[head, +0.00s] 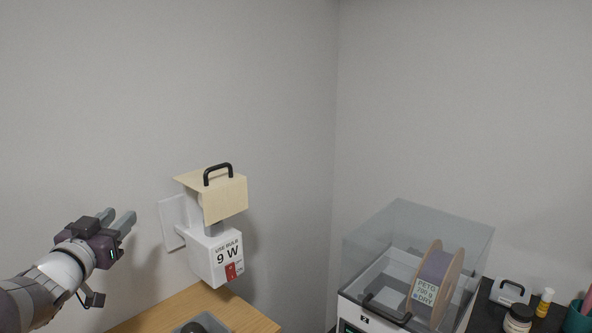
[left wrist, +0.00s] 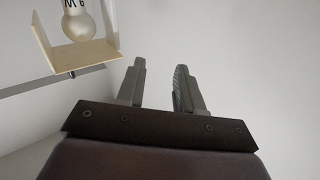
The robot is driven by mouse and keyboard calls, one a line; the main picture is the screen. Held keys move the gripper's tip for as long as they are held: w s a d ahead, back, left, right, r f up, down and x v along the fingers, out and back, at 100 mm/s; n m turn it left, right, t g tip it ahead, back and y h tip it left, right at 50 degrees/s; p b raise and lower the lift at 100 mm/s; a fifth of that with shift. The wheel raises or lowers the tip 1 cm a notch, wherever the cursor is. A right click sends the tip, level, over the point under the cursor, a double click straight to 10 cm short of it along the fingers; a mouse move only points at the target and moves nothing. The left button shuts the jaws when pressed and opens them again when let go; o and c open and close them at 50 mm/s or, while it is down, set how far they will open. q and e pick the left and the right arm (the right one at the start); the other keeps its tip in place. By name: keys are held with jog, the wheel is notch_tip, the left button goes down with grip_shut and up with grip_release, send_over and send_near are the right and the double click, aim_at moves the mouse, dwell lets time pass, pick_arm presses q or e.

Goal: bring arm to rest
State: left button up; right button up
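My left gripper (head: 118,220) is at the left of the head view, raised in front of the wall and to the left of the wall lamp. Its two fingers stand apart with nothing between them; the gap also shows in the left wrist view (left wrist: 158,85). The lamp box (head: 212,254) has a "9 W" label and a red switch. A cream shade (head: 225,200) with a black handle sits at its top. In the left wrist view a bulb (left wrist: 79,25) shows by the shade (left wrist: 85,55). My right gripper is in neither view.
A wooden table (head: 180,308) with a grey tray (head: 213,323) lies below the lamp. A clear-lidded dryer box (head: 400,225) holding a filament spool (head: 437,280) stands at right. A jar (head: 518,318), a yellow bottle (head: 545,302) and a teal cup (head: 580,318) stand beyond it.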

pick_arm(q)
jog(key=s+d+f+n+g+y, duration=0.1)
jog(key=d+f+g, duration=0.1)
jog(key=f, duration=0.4)
jog(key=s+d+f+g, duration=0.2)
jog(key=d+f+g, duration=0.1)
jog(key=f, duration=0.3)
jog(key=s+d+f+n+g+y, duration=0.1)
jog(key=s+d+f+g, duration=0.1)
jog(key=f, duration=0.4)
jog(key=shift+s+d+f+n+g+y, duration=0.2)
jog(key=shift+d+n+g+y, duration=0.1)
jog(key=shift+g, duration=0.3)
jog(key=s+d+f+g, duration=0.3)
jog(key=s+f, duration=0.1)
jog(key=s, duration=0.2)
jog(key=s+d+f+g+h, duration=0.1)
jog(key=s+d+f+g, duration=0.2)
jog(key=s, duration=0.3)
jog(key=s+d+f+m+g, duration=0.1)
jog(key=s+d+f+g, duration=0.2)
jog(key=s+f, duration=0.2)
jog(key=shift+s+h, duration=0.3)
jog(key=shift+s, duration=0.2)
